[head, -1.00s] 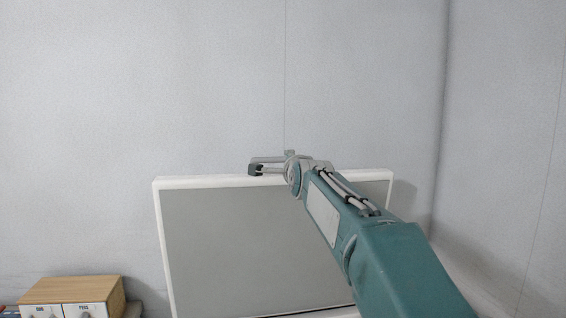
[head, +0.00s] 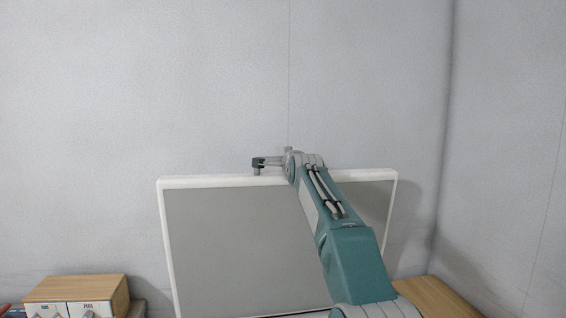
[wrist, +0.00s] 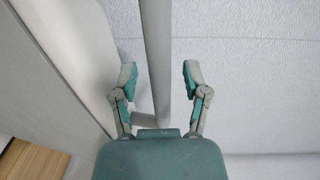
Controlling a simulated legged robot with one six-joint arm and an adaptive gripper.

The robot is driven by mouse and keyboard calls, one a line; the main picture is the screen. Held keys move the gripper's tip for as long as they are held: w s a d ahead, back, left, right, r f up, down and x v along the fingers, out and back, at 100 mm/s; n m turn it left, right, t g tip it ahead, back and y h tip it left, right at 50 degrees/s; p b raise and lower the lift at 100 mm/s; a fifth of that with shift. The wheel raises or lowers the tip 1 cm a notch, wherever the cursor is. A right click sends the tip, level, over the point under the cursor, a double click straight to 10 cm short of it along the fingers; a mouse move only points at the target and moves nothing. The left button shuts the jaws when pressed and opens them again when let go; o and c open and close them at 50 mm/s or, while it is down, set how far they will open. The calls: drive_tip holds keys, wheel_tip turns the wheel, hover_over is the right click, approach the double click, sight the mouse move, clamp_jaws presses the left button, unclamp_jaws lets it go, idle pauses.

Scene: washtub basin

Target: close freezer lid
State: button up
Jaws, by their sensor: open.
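The freezer lid (head: 235,250) stands raised, nearly upright, with a white rim and a grey inner panel facing me. My gripper (head: 257,165) is at the lid's top edge, left of its middle, with my arm reaching across the lid's front. In the wrist view my gripper (wrist: 158,75) has its two fingers spread apart. A pale grey bar (wrist: 154,45) runs between the fingers; I cannot tell whether they touch it. The freezer body below the lid is out of view.
A wooden box with white labelled fronts (head: 78,292) stands at the lower left. A wooden surface (head: 435,298) shows at the lower right. A grey wall (head: 150,90) is behind the lid, with a corner at the right.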

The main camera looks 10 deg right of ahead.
drive_tip(key=shift+w+a, duration=0.15)
drive_tip(key=shift+a, duration=0.05)
drive_tip(key=c, duration=0.8)
clamp_jaws()
